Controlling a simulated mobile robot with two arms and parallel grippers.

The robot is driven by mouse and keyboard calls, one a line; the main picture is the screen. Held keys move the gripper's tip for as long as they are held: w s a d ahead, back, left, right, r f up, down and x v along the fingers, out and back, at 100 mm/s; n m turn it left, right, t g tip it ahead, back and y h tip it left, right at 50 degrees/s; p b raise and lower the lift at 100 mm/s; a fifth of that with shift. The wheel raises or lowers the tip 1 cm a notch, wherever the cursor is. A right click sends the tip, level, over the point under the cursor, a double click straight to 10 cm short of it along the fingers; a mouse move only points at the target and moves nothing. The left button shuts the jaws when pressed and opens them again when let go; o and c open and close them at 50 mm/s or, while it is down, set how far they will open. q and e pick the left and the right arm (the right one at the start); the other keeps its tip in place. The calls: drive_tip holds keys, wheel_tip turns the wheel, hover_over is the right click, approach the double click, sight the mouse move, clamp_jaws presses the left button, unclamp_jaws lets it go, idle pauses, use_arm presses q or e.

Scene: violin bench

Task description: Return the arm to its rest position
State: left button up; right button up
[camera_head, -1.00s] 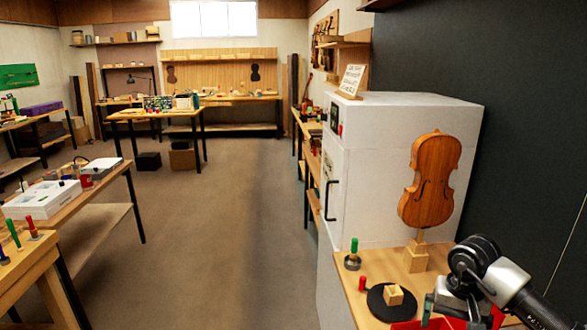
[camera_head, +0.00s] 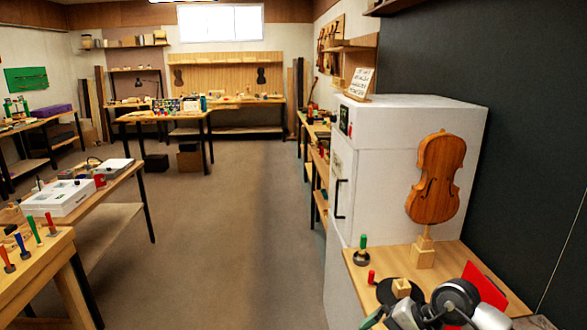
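My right arm (camera_head: 455,303) reaches in at the bottom right, low over the near corner of the small wooden bench (camera_head: 456,250). Its grey and black links cover part of the bench top. Its hand end lies at the bottom edge, close to a black round pad with a wooden block (camera_head: 401,288) on it. The fingers are cut off or hidden, so I cannot see whether they are open or hold anything. My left gripper is not in view.
A violin body (camera_head: 436,180) stands upright on a wooden block stand (camera_head: 423,257). A green-handled tool (camera_head: 362,250), a small red piece (camera_head: 371,277) and a red flat object (camera_head: 484,286) are near the arm. A white cabinet (camera_head: 404,150) stands behind. The floor (camera_head: 235,240) is clear.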

drive_tip(key=s+a+r+m+t+y, duration=0.3)
drive_tip(key=a+r+m+t+y, duration=0.7)
drive_tip(key=m, duration=0.6)
drive_tip(key=s+d+f+m+t+h, duration=0.15)
drive_tip(key=d+f+m+h, duration=0.35)
drive_tip(key=m, duration=0.6)
drive_tip(key=s+d+f+m+t+h, duration=0.1)
drive_tip(key=d+m+t+h, duration=0.15)
drive_tip(key=m+h, duration=0.7)
drive_tip(key=s+d+f+m+t+h, duration=0.1)
drive_tip(key=d+f+m+h, duration=0.3)
drive_tip(key=m, duration=1)
drive_tip(key=s+d+f+m+g+y, duration=0.1)
drive_tip(key=s+f+m+g, duration=0.55)
drive_tip(key=s, duration=0.35)
drive_tip(key=s+f+m+g+y, duration=0.1)
drive_tip(key=s+f+m+g, duration=0.55)
drive_tip(key=s, duration=0.35)
wheel_tip(320, 180, down, 23)
drive_tip(key=n+g, duration=0.1)
drive_tip(key=s+d+f+g, duration=0.1)
drive_tip(key=s+d+f, duration=0.2)
drive_tip(key=s+f, duration=1.4)
drive_tip(key=shift+f+g+h, duration=0.15)
drive_tip(key=shift+g+h, duration=0.15)
drive_tip(key=shift+h, duration=0.05)
